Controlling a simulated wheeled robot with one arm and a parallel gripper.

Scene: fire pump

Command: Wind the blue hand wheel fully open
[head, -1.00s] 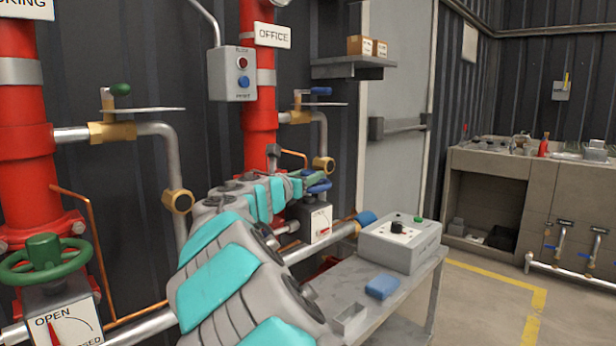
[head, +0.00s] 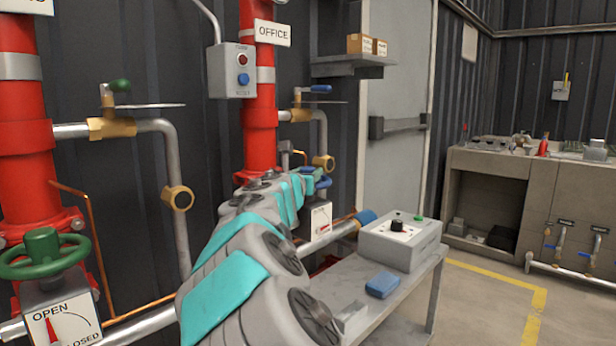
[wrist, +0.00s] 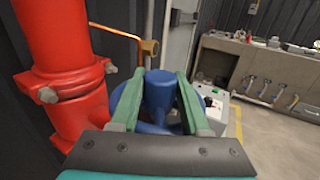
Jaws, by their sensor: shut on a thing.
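The blue hand wheel (head: 322,183) sits on the pipe at the red OFFICE riser, mostly hidden behind my arm in the head view. In the wrist view its blue hub (wrist: 160,92) stands between my two green fingers, with part of the rim below and beside it. My gripper (wrist: 160,80) is shut on the wheel, one finger on each side of the hub. A white dial plate (head: 320,221) with a red needle is under the wheel; its reading is too small to tell.
A green hand wheel (head: 43,254) with an OPEN/CLOSED dial is at the left. A grey bench (head: 400,290) with a control box (head: 400,243) and a blue block (head: 382,285) stands right of my arm. A red flanged pipe (wrist: 65,70) is close at my gripper's left.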

